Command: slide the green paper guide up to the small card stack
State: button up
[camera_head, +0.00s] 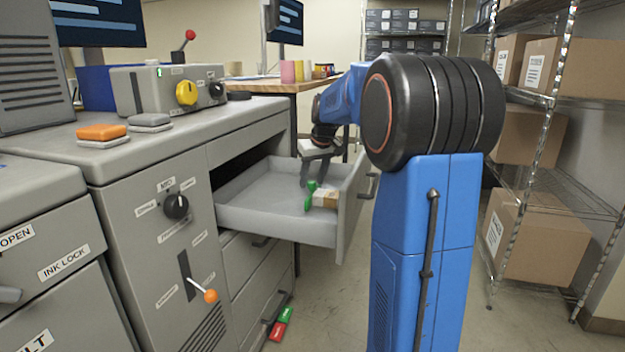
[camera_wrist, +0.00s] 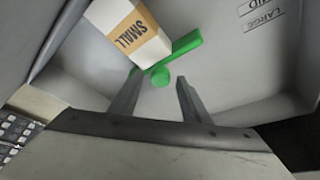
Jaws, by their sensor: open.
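The green paper guide (camera_head: 310,190) lies in the open drawer (camera_head: 275,228). In the wrist view it is a green bar (camera_wrist: 187,43) with a round knob (camera_wrist: 160,77). The small card stack (camera_head: 326,199) is a white block with a tan band; the band reads "SMALL" in the wrist view (camera_wrist: 150,50). The bar runs close along the stack's edge; I cannot tell whether they touch. My gripper (camera_wrist: 157,92) is open and empty, pointing down into the drawer. Its fingers appear on either side of the knob's near side. It also shows in the head view (camera_head: 308,168), above the guide.
The drawer floor bears "MID" (camera_wrist: 248,8) and "LARGE" (camera_wrist: 263,20) labels, with bare floor around them. Drawer walls surround the work. The grey cabinet (camera_head: 130,215) stands left, a wire shelf (camera_head: 540,185) right.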

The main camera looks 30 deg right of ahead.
jog(key=d+v, duration=0.1)
jog(key=v, duration=1.6)
jog(key=shift+a, duration=0.45)
jog(key=shift+r, duration=0.1)
jog(key=shift+c, duration=0.4)
